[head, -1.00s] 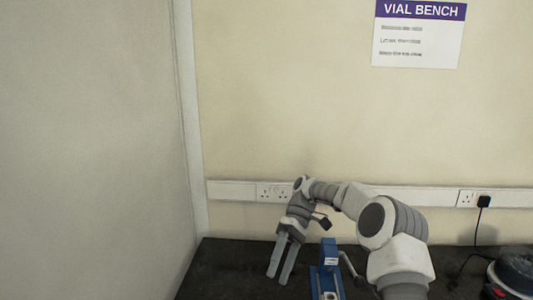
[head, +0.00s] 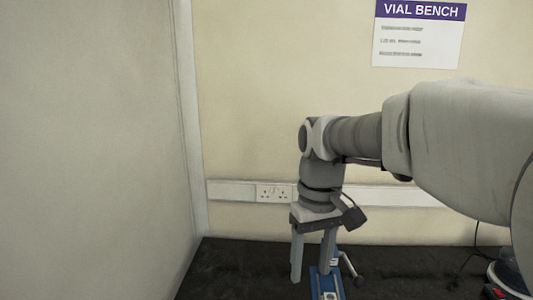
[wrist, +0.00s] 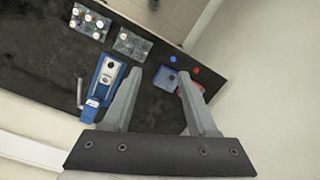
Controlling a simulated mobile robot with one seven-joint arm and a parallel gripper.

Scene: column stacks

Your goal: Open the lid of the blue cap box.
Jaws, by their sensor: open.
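The blue cap box (wrist: 160,79) is a small square blue box on the dark bench in the wrist view. It lies between and beyond my gripper's two fingers; the state of its lid is too small to tell. My gripper (wrist: 160,73) is open and empty, fingers wide apart, and does not visibly touch the box. In the head view my gripper (head: 311,272) points down over the bench, and I cannot make out the blue cap box there.
A blue device (wrist: 103,80) with a side lever stands left of my left finger. A red box (wrist: 201,89) is partly hidden behind the right finger. Small blue (wrist: 172,59) and red (wrist: 196,70) round pieces lie beyond.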

